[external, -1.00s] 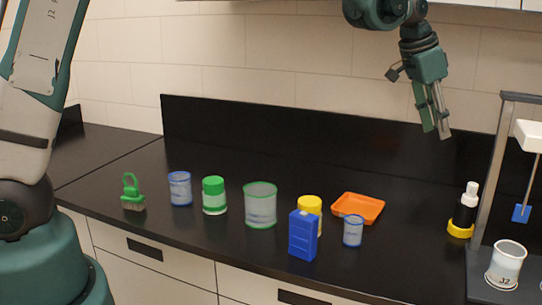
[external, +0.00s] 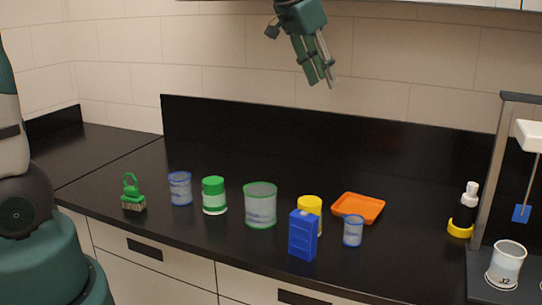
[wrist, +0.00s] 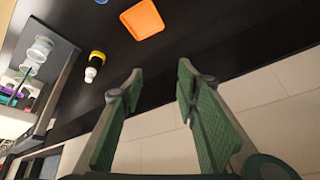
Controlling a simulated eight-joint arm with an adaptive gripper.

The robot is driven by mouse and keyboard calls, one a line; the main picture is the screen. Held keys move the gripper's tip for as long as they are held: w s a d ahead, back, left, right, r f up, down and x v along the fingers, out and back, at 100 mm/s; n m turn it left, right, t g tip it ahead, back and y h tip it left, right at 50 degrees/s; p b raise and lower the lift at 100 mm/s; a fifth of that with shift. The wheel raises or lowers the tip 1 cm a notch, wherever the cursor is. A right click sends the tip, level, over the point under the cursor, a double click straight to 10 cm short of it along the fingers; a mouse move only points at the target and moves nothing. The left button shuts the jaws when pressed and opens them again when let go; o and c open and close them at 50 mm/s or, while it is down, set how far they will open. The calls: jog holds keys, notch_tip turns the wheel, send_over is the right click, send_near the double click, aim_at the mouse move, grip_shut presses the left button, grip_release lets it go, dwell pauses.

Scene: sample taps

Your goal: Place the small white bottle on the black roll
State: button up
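The small white bottle (external: 471,192) stands upright at the right of the counter, on top of the black roll (external: 464,216), which has a yellow ring around its base. In the wrist view the white bottle (wrist: 91,74) and the yellow ring (wrist: 97,56) show left of my fingers; the black roll between them is hard to make out against the dark counter. My gripper (external: 321,84) is open and empty, high above the back of the counter, well left of and above the bottle. Its separated fingertips show in the wrist view (wrist: 160,68).
A grey stand (external: 486,170) rises beside the roll.

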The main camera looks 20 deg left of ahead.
jog(key=s+a+n+t+y, duration=0.1)
jog(key=s+a+n, duration=0.1)
jog(key=s+a, duration=0.5)
jog(key=s+a+n, duration=0.2)
jog(key=s+a, duration=0.2)
jog(key=a, duration=0.7)
jog(key=s+a+f+n+t+y, duration=0.1)
jog(key=s+a+f+n, duration=0.2)
jog(key=s+a, duration=0.9)
jog(key=shift+s+a+f+n+y, duration=0.15)
jog(key=shift+s+f+n+y, duration=0.2)
jog(key=shift+s+f, duration=0.45)
